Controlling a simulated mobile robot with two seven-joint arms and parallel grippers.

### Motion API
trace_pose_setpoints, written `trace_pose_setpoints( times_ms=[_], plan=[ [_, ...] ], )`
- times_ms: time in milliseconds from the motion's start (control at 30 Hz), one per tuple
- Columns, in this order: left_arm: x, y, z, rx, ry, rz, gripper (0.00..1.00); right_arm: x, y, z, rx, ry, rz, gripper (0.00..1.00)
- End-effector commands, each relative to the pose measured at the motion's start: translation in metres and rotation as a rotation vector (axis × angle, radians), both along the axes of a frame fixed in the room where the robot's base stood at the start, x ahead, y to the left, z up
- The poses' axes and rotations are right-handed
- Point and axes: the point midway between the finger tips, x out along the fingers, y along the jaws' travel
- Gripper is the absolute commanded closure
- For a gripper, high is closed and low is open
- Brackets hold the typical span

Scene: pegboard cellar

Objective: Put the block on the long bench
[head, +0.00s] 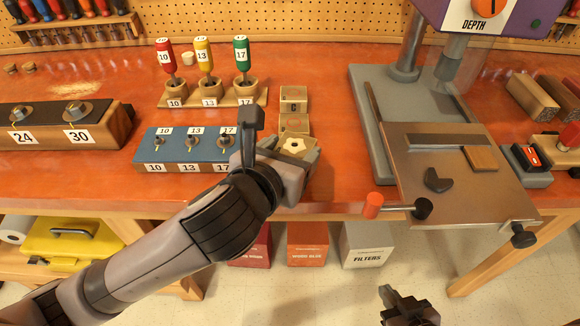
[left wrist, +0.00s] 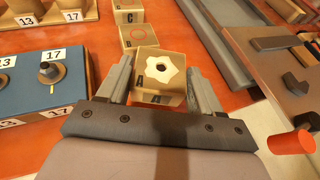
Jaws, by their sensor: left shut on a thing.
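A pale wooden block (head: 296,146) with a white star-like shape and dark centre on top is between the fingers of my left gripper (head: 289,151). It also shows in the left wrist view (left wrist: 160,66), where my left gripper (left wrist: 161,84) is shut on its two sides. The block is over the front part of the long orange-red bench (head: 330,182); I cannot tell whether its underside touches anything. My right gripper (head: 408,306) is low at the bottom of the head view, in front of the bench, and its jaws are unclear.
Two more wooden blocks, one with a red ring (head: 294,122) and one behind it (head: 293,93), stand just beyond. A blue socket block (head: 185,146) is at left, a drill press table (head: 455,165) at right. Bare bench lies between the blocks and the press.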

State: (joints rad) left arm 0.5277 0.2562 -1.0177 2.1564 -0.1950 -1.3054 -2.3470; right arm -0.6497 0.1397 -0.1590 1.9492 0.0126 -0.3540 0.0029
Motion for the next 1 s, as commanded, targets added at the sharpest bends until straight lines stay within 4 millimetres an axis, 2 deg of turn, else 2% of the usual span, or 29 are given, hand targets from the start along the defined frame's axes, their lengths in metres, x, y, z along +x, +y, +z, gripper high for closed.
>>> trace_pose_setpoints(
  times_ms=[33, 200, 633, 667, 700, 733, 1000],
  plan=[
    [-0.001, 0.000, -0.013, 0.003, 0.007, 0.001, 0.65, 0.000, 0.000, -0.004, 0.000, 0.000, 0.000, 1.00],
    [0.000, 0.000, -0.033, 0.002, 0.004, 0.000, 0.65, 0.000, 0.000, -0.008, 0.000, 0.000, 0.000, 1.00],
    [0.000, 0.000, -0.037, 0.002, 0.001, 0.000, 0.65, 0.000, 0.000, -0.006, 0.000, 0.000, 0.000, 1.00],
    [0.000, 0.000, -0.037, 0.001, 0.002, 0.000, 0.25, 0.000, 0.000, -0.007, 0.000, 0.000, 0.000, 1.00],
    [0.000, 0.000, -0.037, 0.001, 0.002, 0.000, 0.12, 0.000, 0.000, -0.007, 0.000, 0.000, 0.000, 1.00],
    [0.000, 0.000, -0.037, 0.001, 0.002, 0.000, 0.09, 0.000, 0.000, -0.007, 0.000, 0.000, 0.000, 1.00],
    [0.000, 0.000, -0.036, 0.001, 0.002, 0.000, 0.09, 0.000, 0.000, -0.007, 0.000, 0.000, 0.000, 1.00]
  ],
)
